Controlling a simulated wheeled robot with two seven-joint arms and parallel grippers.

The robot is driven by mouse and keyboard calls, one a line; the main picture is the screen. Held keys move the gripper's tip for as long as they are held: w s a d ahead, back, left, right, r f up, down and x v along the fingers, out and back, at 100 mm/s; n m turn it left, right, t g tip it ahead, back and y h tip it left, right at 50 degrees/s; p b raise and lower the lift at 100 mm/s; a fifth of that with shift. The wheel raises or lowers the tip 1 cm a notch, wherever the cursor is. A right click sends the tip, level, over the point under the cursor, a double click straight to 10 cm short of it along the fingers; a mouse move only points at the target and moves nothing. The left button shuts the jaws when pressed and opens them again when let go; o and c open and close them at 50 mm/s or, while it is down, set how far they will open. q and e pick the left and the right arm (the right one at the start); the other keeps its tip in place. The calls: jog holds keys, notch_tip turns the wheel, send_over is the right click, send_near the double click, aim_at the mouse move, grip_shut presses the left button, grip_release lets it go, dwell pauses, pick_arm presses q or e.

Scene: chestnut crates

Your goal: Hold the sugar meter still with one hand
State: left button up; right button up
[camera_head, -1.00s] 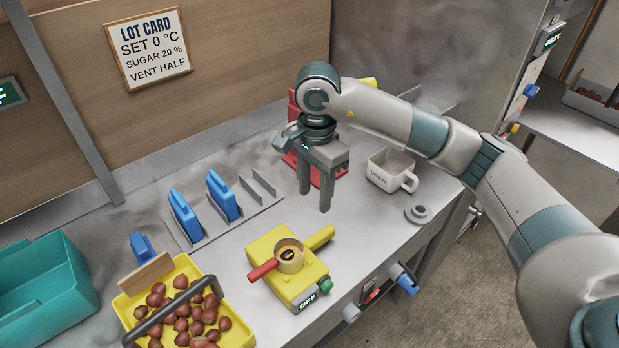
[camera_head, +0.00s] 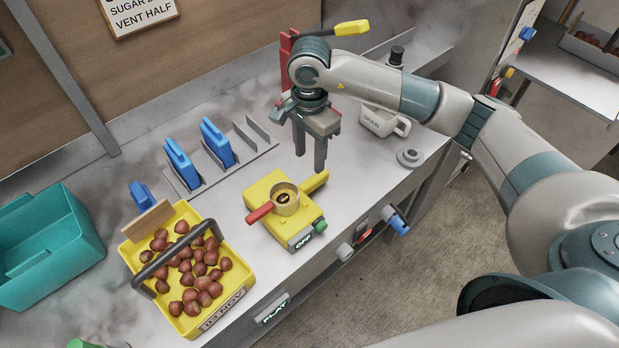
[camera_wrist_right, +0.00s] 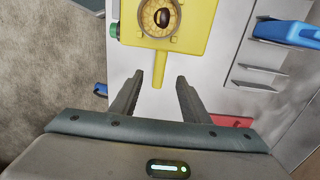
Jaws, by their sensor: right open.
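The sugar meter (camera_head: 268,190) looks to be the yellow box on the steel bench in the head view. It has a round cup with a brown nut inside, a red lever to the left, a yellow handle (camera_head: 314,182) to the right and a green knob. My right gripper (camera_head: 310,162) is open, fingers down, just beyond the yellow handle's end. In the right wrist view the meter (camera_wrist_right: 193,40) is at the top, and its handle points in between the open fingertips (camera_wrist_right: 160,80). Whether they touch it I cannot tell. My left gripper is not in view.
A yellow crate of chestnuts (camera_head: 215,318) stands left of the meter, with a teal bin (camera_head: 45,255) farther left. Blue-handled pieces sit in a rack (camera_head: 225,165) behind. A white drain cup (camera_head: 378,123), a grey weight-like disc (camera_head: 410,158) and a red stand (camera_head: 286,70) are nearby.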

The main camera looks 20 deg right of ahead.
aim_at(309, 181)
notch_tip(309, 181, down, 10)
jog(key=p, duration=0.3)
jog(key=shift+f+p, duration=0.1)
jog(key=shift+p, duration=0.2)
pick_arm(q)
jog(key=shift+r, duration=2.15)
pick_arm(e)
jog(key=shift+f, duration=0.7)
grip_shut()
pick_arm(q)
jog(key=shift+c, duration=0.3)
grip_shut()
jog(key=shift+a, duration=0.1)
